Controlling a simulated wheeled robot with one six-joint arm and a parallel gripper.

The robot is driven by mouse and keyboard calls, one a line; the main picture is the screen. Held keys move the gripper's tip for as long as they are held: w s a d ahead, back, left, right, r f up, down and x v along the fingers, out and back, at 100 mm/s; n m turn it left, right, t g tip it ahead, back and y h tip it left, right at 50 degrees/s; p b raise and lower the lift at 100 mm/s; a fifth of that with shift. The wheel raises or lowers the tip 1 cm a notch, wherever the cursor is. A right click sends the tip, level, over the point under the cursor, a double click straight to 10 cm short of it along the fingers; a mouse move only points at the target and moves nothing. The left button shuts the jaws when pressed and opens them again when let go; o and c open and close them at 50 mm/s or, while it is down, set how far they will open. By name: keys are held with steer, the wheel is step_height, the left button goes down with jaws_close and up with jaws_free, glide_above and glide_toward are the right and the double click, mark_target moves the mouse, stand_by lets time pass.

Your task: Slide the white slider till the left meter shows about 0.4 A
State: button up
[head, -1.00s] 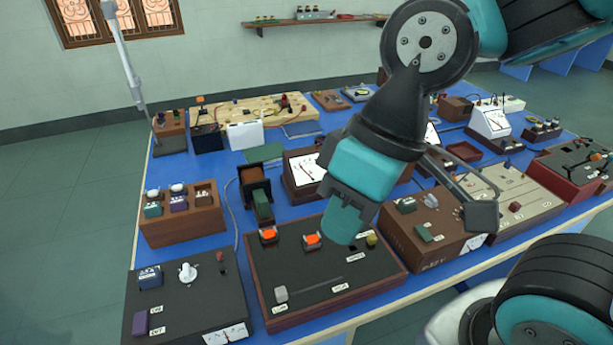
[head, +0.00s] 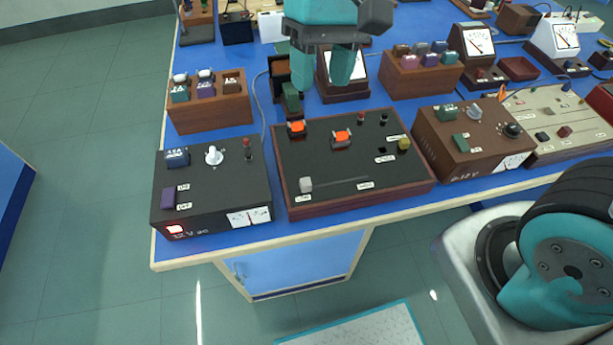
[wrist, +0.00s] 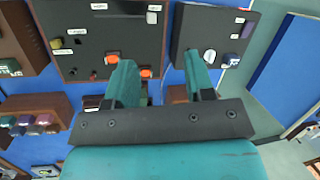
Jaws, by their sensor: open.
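The white slider (head: 306,185) stands at the left end of its slot on the black-topped wooden board. It also shows at the top of the wrist view (wrist: 152,17). My gripper (head: 322,82) is open and empty, pointing down above the far side of the board, apart from the slider. In the wrist view its two fingers (wrist: 160,62) are spread. The leftmost meter (head: 356,66) has a white face in a dark brown case. It stands behind my gripper, which partly covers it, so its reading cannot be told.
Two orange-topped parts (head: 341,138) sit on the board's far half. A black supply box (head: 212,190) with a white knob stands left, a brown box (head: 470,140) right. Other meters (head: 478,42) stand farther back. The space above the slider is clear.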

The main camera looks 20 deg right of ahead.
steer(key=w+a+f+m+g+h+b, duration=0.2)
steer(key=w+f+m, duration=0.1)
steer(key=w+f, duration=0.35)
glide_toward(306, 181)
steer(key=x, duration=0.9)
steer(key=shift+s+f+p, duration=0.1)
steer(key=shift+f+p, duration=0.05)
steer(key=shift+p, duration=0.15)
jaws_close()
